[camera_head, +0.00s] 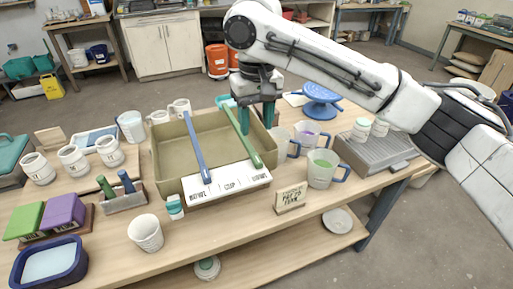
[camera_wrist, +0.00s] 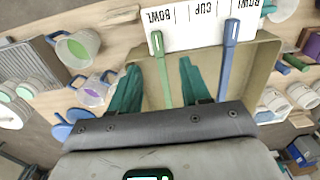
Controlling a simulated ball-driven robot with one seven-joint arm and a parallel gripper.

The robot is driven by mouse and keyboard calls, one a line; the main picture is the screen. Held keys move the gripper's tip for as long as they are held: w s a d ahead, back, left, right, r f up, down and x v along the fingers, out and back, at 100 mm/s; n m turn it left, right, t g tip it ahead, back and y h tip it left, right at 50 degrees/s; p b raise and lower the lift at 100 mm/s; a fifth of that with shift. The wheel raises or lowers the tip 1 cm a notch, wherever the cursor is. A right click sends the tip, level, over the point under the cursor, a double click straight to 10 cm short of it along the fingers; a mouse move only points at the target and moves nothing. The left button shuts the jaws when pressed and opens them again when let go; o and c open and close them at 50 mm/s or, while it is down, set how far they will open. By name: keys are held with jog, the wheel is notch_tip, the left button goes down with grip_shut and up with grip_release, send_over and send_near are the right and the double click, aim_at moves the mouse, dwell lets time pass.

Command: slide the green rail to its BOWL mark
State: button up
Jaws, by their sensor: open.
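The green rail (camera_head: 252,152) lies across the tan bin (camera_head: 166,167), to the right of the blue rail (camera_head: 196,145). A white label strip (camera_head: 228,186) runs along the bin's front edge, with small words including CUP and BOWL. The green rail's front end lies by the rightmost word in the head view, which looks like BOWL. In the wrist view the green rail (camera_wrist: 162,75) ends beside a word BOWL on the strip (camera_wrist: 200,30). My gripper (camera_head: 256,129) is open over the bin. Its teal fingers stand on either side of the green rail, with gaps visible in the wrist view.
Cups with blue handles (camera_head: 322,168) and a small sign (camera_head: 290,197) stand right of the bin. White cups (camera_head: 73,159), a tool holder (camera_head: 124,199) and green and purple blocks (camera_head: 63,211) are to the left. The bin's interior is empty below the rails.

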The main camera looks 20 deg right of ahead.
aim_at(257, 159)
jog(key=f, duration=0.5)
jog(key=f+p, duration=0.1)
jog(key=f, duration=0.4)
jog(key=shift+d+f, duration=0.2)
jog(key=shift+f, duration=0.1)
grip_shut()
dwell(0.4)
